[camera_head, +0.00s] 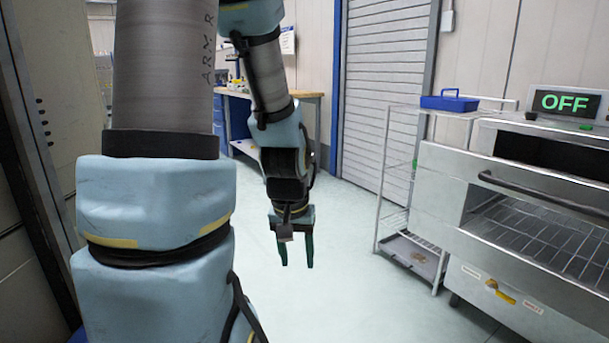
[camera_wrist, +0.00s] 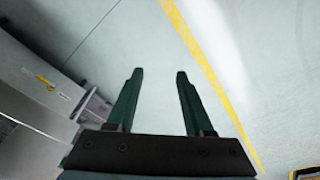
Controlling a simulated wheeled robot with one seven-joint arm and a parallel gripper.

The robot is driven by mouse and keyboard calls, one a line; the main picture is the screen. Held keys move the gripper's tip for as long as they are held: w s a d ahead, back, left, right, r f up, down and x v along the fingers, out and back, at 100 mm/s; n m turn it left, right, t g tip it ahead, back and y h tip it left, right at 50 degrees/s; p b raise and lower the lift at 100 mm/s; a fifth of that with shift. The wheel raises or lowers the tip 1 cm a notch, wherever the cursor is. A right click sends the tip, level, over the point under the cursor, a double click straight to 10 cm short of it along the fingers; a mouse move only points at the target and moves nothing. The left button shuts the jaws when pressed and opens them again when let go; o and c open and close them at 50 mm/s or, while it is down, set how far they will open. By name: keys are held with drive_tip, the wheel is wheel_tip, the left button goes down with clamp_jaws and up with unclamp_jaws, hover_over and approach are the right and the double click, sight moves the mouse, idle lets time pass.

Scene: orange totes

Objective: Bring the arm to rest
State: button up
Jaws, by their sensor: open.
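My gripper (camera_head: 297,262) hangs at the end of my arm in the middle of the head view, pointing down over the pale floor. Its two dark green fingers are apart with nothing between them. In the wrist view my gripper (camera_wrist: 158,75) also shows open and empty, with only floor beyond the fingertips. My arm's blue-grey links fill the left and centre of the head view and hide part of the room behind.
A steel oven (camera_head: 545,200) with an "OFF" display (camera_head: 566,102) stands at the right. A wire rack (camera_head: 398,215) stands beside it, and a blue tray (camera_head: 449,103) sits higher up. A workbench (camera_head: 238,115) is behind my arm. The floor (camera_head: 345,290) around my gripper is clear.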

drive_tip(key=s+a+r, duration=0.2)
drive_tip(key=a+r, duration=0.1)
drive_tip(key=a, duration=0.2)
wheel_tip(320, 180, up, 19)
drive_tip(key=p, duration=1.9)
drive_tip(key=shift+n+y, duration=0.3)
drive_tip(key=shift+s, duration=0.1)
